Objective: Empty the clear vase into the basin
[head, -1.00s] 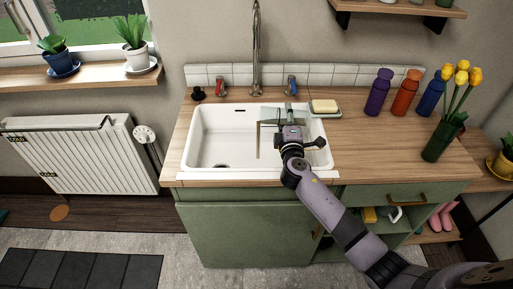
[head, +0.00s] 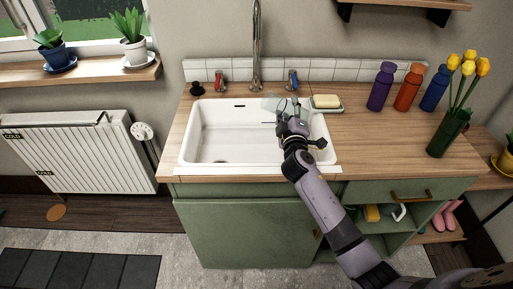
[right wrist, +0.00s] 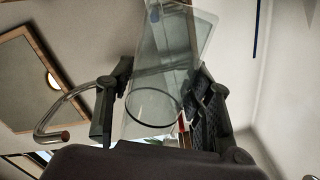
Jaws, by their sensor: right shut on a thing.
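The white basin (head: 228,132) is set into the wooden counter. My right gripper (head: 290,110) is over the right back part of the basin. It is shut on the clear vase (head: 271,103), a see-through glass vessel held above the basin near its back rim. The vase also shows between the fingers in the right wrist view (right wrist: 158,82), with its round edge toward the camera. No stream is falling from the vase. I cannot tell whether any liquid is left inside. The basin floor looks white and clear. My left gripper is not in view.
A tall tap (head: 257,50) stands behind the basin, between red (head: 219,80) and blue (head: 291,79) handles. A soap dish (head: 327,104) is close by the gripper. Bottles (head: 407,88) and a green vase of yellow tulips (head: 446,135) stand right. Counter between is free.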

